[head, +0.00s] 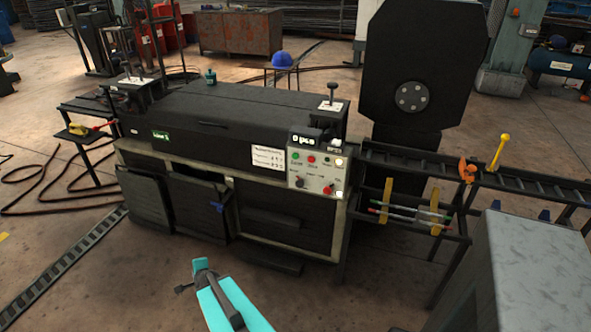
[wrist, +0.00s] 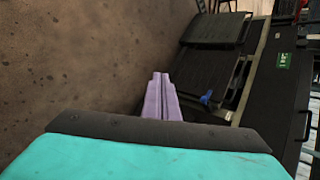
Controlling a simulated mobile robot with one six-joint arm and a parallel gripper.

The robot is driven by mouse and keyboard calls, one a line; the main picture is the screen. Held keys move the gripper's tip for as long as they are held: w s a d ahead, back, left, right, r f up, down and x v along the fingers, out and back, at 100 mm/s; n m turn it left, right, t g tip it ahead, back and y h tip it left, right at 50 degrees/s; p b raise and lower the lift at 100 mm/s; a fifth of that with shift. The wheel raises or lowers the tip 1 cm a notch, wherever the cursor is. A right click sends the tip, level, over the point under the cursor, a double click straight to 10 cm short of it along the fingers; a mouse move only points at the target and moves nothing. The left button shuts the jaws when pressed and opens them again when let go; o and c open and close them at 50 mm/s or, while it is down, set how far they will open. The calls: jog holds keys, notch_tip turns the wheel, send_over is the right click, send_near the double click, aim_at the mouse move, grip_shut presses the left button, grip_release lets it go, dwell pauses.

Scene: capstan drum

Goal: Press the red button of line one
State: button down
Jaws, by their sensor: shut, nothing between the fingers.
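A dark machine (head: 225,105) stands in the middle of the head view, with a small green label (head: 160,135) that seems to read "Line 1". It shows in the wrist view too, with a green label (wrist: 284,61). Its pale control panel (head: 301,182) is at the front right. A red button (head: 311,159) sits in the panel's upper row, beside a green button (head: 297,157). Another red control (head: 328,190) is lower right. My gripper (wrist: 161,77) has its lavender fingers together, empty, over the floor in the wrist view, apart from the machine and panel.
A rail (head: 400,163) runs right from the machine, with orange and yellow tools on it. A grey cabinet (head: 520,265) stands at the lower right. Open doors (head: 201,208) jut out at the machine's lower front.

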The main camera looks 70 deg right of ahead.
aim_at(311, 160)
jog(key=s+d+r+m+h, duration=0.2)
jog(key=d+r+m, duration=0.2)
jog(key=d, duration=0.3)
jog(key=s+d+r+m+h, duration=0.25)
jog(key=d+r+m, duration=0.2)
jog(key=d, duration=0.25)
jog(key=s+d+r+m+g+h+p, duration=0.1)
jog(key=s+d+r+m+g+h, duration=0.2)
jog(key=s+d+r+m, duration=0.5)
jog(key=s+d+r+m+g+h+p, duration=0.1)
jog(key=s+d+r+m+g+h, duration=0.3)
jog(key=s+d+r+m, duration=0.5)
jog(key=s+d+h, duration=0.2)
jog(key=s, duration=0.3)
jog(key=shift+r+m, duration=0.15)
jog(key=shift+m, duration=0.2)
jog(key=shift+w+d+f+b, duration=0.1)
jog(key=shift+d+f+b, duration=0.1)
jog(key=shift+d+b, duration=0.6)
jog(key=b, duration=0.2)
jog(key=shift+d+b, duration=0.2)
jog(key=shift+b, duration=0.1)
jog(key=shift+d+b, duration=0.35)
jog(key=shift+b, duration=0.45)
